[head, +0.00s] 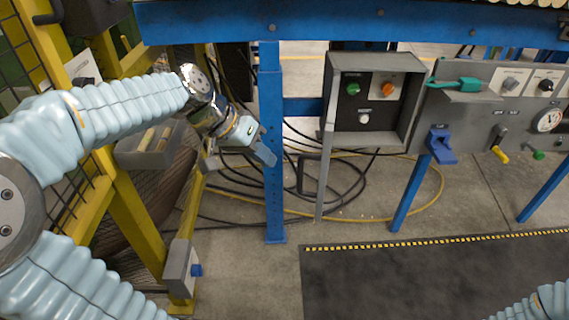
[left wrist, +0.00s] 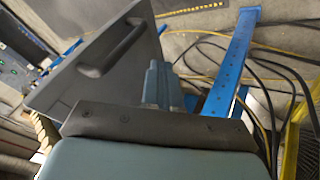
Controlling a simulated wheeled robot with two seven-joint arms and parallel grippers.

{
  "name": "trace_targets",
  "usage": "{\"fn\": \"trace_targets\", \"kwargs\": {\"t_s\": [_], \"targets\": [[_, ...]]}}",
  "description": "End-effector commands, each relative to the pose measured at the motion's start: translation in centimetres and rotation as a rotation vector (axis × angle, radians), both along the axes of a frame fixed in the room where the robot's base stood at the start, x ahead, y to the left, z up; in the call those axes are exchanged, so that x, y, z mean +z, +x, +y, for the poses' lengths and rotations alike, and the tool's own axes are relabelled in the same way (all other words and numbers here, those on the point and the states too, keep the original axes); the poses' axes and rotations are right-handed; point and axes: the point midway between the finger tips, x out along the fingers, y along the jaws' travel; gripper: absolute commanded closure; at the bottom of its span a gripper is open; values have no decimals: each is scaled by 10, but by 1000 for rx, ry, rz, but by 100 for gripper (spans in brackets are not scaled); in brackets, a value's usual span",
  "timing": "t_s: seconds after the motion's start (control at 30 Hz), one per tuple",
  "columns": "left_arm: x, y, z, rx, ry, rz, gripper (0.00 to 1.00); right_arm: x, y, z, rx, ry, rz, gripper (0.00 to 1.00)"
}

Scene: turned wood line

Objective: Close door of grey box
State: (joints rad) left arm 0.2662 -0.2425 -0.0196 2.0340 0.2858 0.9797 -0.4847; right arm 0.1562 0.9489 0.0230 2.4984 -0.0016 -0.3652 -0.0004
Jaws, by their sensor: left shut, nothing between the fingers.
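The grey box (head: 410,68) stands open in the head view, with a green, an orange and a white button inside. Its door (head: 327,160) is swung out toward me from the box's left side and shows nearly edge-on. A dark handle (head: 308,174) sticks out on the door's left face. My left gripper (head: 268,154) is shut and empty, to the left of the door and apart from it in the head view. In the left wrist view, the door (left wrist: 75,92) with its handle (left wrist: 115,50) lies beyond the fingers (left wrist: 160,84). My right gripper is out of view.
A blue post (head: 273,205) stands behind my left gripper. A grey panel with a teal lever (head: 457,85) and a gauge (head: 548,120) is right of the box. Yellow framing (head: 130,215) is at left. Cables lie on the floor; a dark mat (head: 440,275) is in front.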

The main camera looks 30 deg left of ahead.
Motion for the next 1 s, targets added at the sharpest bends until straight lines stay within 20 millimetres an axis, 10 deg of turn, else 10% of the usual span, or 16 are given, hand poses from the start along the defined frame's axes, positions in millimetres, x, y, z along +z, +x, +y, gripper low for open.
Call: {"fn": "trace_targets", "kwargs": {"t_s": [0.37, 1.0], "targets": [[-8, 8, -42, 0, 0, 0, 100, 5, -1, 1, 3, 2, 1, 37], [-8, 10, -45, 32, 0, -2, 100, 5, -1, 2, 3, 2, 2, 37]]}}
